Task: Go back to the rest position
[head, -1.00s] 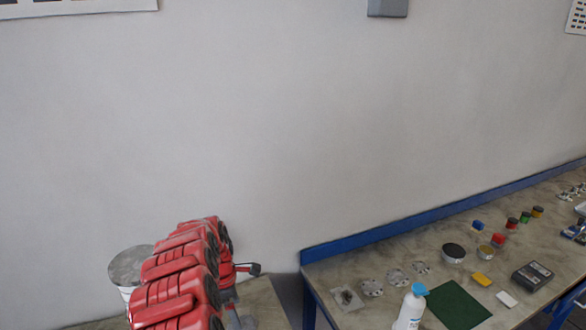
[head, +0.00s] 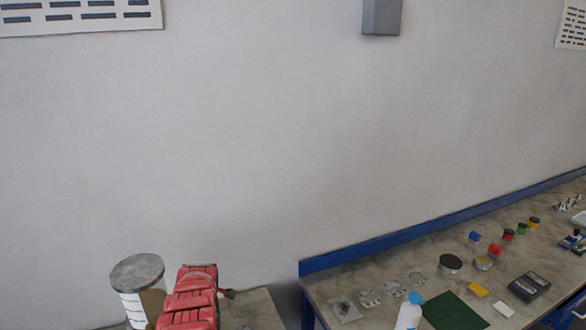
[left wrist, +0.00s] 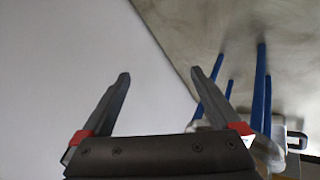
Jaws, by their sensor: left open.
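My left arm is red and shows at the bottom left of the head view, folded in a row of red links. Its dark gripper (head: 229,293) is mostly hidden behind these links. In the left wrist view my left gripper (left wrist: 160,75) has its two dark fingers spread well apart, with nothing between them. It points toward a plain pale wall and a grey-beige surface. My right gripper is in neither view.
A grey-lidded white drum (head: 137,272) stands just left of my arm.

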